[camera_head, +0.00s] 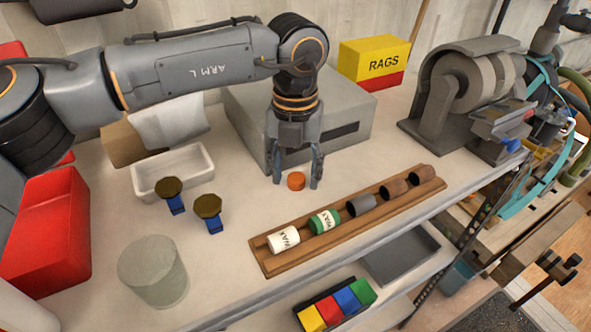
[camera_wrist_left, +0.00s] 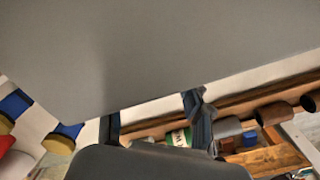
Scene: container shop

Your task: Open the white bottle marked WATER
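No bottle that I can read as WATER shows in either view. My left gripper (camera_head: 297,183) points down over the bench with its fingers apart. A small orange round cap (camera_head: 296,181) shows between the fingertips, with a gap on each side; I cannot tell whether it lies on the bench. In the left wrist view my left gripper (camera_wrist_left: 155,118) also shows spread, with its palm area hidden by a large grey shape. A white rounded thing (camera_head: 18,309) is cut off at the lower left corner; I cannot tell what it is. My right gripper is not seen.
A wooden rack (camera_head: 262,258) holds white and green WAX containers (camera_head: 284,239) and several dark cups. A clear jar (camera_head: 153,272), a white tray (camera_head: 140,186), two blue-handled stamps (camera_head: 208,206) and a red bin (camera_head: 45,235) stand left. A grey box (camera_head: 345,100) is behind the gripper.

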